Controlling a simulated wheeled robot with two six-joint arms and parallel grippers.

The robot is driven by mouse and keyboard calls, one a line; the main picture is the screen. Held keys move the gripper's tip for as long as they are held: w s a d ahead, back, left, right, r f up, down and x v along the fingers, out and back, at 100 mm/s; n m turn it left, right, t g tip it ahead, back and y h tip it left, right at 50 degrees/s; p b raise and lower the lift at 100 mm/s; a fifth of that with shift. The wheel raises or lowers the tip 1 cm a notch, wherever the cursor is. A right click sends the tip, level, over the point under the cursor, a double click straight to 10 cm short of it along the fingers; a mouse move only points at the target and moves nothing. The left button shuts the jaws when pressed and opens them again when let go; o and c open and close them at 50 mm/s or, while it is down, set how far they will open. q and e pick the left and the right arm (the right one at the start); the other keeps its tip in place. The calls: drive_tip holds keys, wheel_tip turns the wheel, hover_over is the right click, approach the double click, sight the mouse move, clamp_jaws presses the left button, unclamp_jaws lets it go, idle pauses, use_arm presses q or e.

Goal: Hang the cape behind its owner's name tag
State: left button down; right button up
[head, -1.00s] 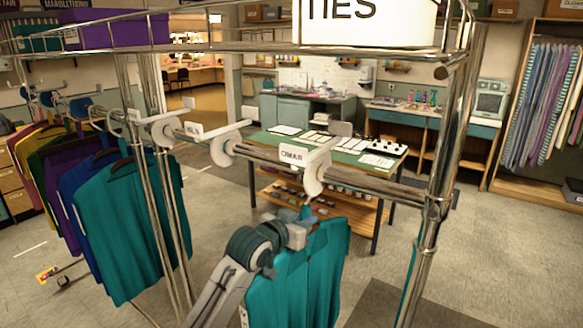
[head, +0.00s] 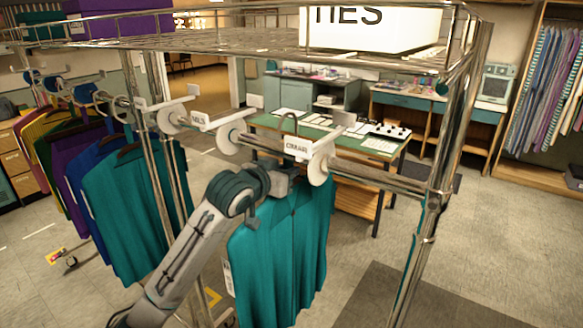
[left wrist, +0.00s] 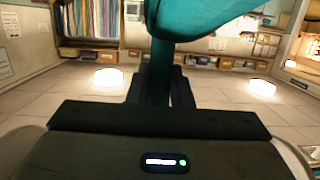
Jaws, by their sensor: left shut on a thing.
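A teal cape (head: 280,250) hangs below my left gripper (head: 289,178), which is shut on it near its top. In the left wrist view teal cloth (left wrist: 200,28) fills the top middle, and the left gripper (left wrist: 160,90) has it between its fingers. A dark hanger hook (head: 289,120) shows above the rail (head: 375,178), just left of the tag that seems to read OMAR (head: 297,147). I cannot tell whether the hook touches the rail. A second tag, seemingly NILS (head: 199,119), is farther left on its white disc. My right gripper is out of view.
Several coloured capes, the nearest teal (head: 135,210), hang on the left of the rack. A chrome post (head: 425,220) closes the rack's right end. A wire shelf (head: 240,38) with a white TIES box (head: 375,28) is overhead. A green-topped table (head: 268,122) stands behind the rail.

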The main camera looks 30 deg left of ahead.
sight(273, 199)
use_arm(q)
drive_tip(key=shift+s, duration=0.7)
drive_tip(key=shift+s+a, duration=0.1)
drive_tip(key=shift+s, duration=0.85)
drive_tip(key=shift+s+a+f+b, duration=0.1)
drive_tip(key=shift+s+b, duration=0.75)
drive_tip(key=shift+s, duration=0.1)
drive_tip(key=shift+s+f, duration=0.15)
drive_tip(key=shift+f, duration=0.05)
drive_tip(key=shift+f+b, duration=0.9)
drive_tip(key=shift+f, duration=0.5)
drive_tip(key=c, duration=1.2)
unclamp_jaws()
drive_tip(key=shift+c, duration=0.2)
drive_tip(key=shift+o, duration=0.5)
drive_tip(key=shift+f, duration=0.1)
